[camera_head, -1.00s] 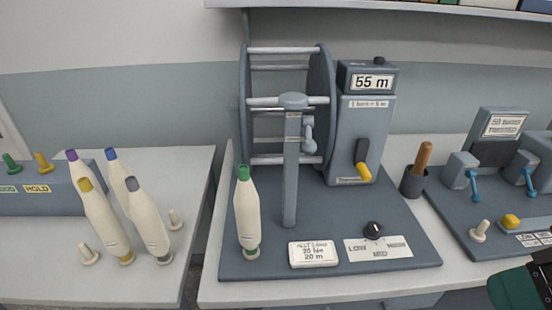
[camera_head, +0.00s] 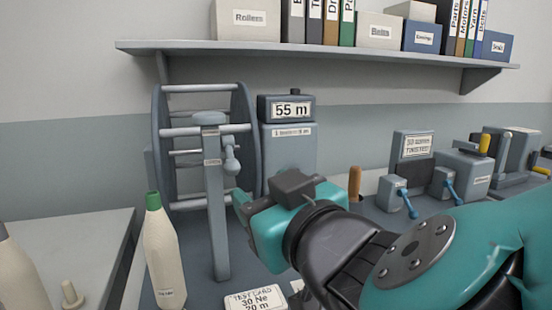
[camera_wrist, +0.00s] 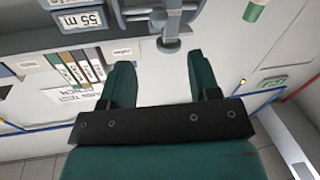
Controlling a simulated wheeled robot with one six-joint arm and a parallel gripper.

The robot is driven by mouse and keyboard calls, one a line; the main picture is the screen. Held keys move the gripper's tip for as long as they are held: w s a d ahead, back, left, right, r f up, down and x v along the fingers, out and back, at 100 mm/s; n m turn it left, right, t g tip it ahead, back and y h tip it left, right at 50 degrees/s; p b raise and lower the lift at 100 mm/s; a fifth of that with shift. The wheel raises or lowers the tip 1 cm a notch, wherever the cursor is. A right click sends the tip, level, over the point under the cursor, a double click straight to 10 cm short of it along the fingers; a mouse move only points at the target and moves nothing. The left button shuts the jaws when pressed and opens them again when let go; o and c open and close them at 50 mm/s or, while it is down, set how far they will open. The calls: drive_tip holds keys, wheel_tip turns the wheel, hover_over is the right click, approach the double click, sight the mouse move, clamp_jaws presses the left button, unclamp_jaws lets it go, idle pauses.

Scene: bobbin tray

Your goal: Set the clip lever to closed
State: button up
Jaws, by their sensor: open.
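A grey upright post (camera_head: 216,200) stands in front of the yarn reel (camera_head: 165,140). A small rounded grey lever (camera_head: 231,158) sits on the post's right side near the top; it looks like the clip lever, but its marking is too small to read. My gripper (camera_head: 242,202) is open and empty, just right of the post and below the lever, apparently not touching it. In the wrist view the two green fingers (camera_wrist: 158,72) are spread with nothing between them, and a grey part of the post (camera_wrist: 169,43) shows beyond the tips.
A white bobbin with a green cap (camera_head: 163,250) stands left of the post. A wooden handle (camera_head: 355,183) and blue levers (camera_head: 407,203) stand to the right. A shelf (camera_head: 320,46) runs above.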

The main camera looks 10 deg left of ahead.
sight(235, 168)
drive_tip(key=p+x, duration=0.3)
drive_tip(key=x, duration=0.8)
drive_tip(key=shift+w+a+p, duration=0.25)
drive_tip(key=shift+w+p, duration=0.05)
drive_tip(key=shift+p, duration=0.1)
drive_tip(key=c, duration=0.9)
